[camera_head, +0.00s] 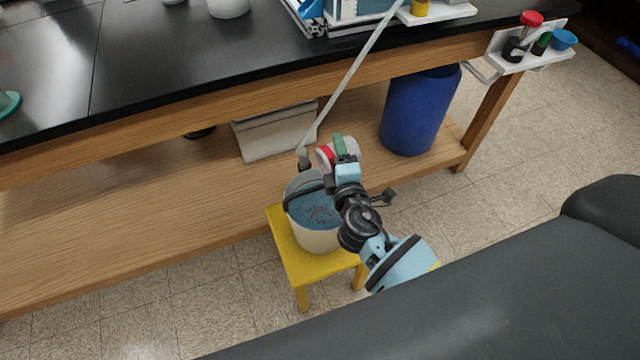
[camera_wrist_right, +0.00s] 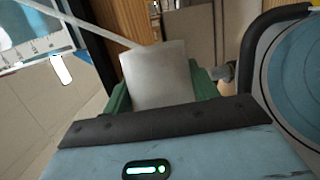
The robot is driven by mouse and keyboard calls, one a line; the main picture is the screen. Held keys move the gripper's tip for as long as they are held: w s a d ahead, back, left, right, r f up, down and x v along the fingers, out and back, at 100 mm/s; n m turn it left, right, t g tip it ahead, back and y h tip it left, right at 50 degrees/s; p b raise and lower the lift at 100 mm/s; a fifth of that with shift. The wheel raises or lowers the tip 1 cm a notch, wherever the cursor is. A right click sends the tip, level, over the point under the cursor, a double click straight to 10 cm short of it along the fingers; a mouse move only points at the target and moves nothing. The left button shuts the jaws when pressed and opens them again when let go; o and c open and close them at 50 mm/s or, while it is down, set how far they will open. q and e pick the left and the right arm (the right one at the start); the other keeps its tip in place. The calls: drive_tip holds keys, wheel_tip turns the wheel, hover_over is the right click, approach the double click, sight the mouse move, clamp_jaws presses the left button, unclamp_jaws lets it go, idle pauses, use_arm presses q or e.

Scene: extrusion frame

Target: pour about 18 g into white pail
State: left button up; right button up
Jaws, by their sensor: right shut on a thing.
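The white pail (camera_head: 318,241) stands upright on a yellow stool (camera_head: 300,262), with a dark handle across it. Its inside looks blue with reddish specks; I cannot tell whether that is liquid. My right gripper (camera_head: 341,147) is at the pail's far rim, with green fingers. It is shut on a pale container (camera_wrist_right: 155,75), which shows white and red in the head view (camera_head: 325,157). The container's opening and contents are not clear. A blue round surface, perhaps the pail's inside, is at the right edge of the wrist view. My left gripper is out of view.
A pale tube (camera_head: 350,75) slants down from the black bench top (camera_head: 180,60) to a dark end near the pail's far rim. A blue barrel (camera_head: 415,115) and grey bin (camera_head: 275,132) stand on the wooden lower shelf (camera_head: 120,225). Open floor lies right of the stool.

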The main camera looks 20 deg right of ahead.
drive_tip(key=shift+a+r+n+t+h+b, duration=0.15)
drive_tip(key=shift+a+r+n+t+b, duration=0.15)
drive_tip(key=shift+n+b, duration=0.2)
drive_tip(key=shift+a+r+n+t+h+b, duration=0.2)
drive_tip(key=shift+n+t+b, duration=0.15)
drive_tip(key=shift+n, duration=0.25)
idle(2.8)
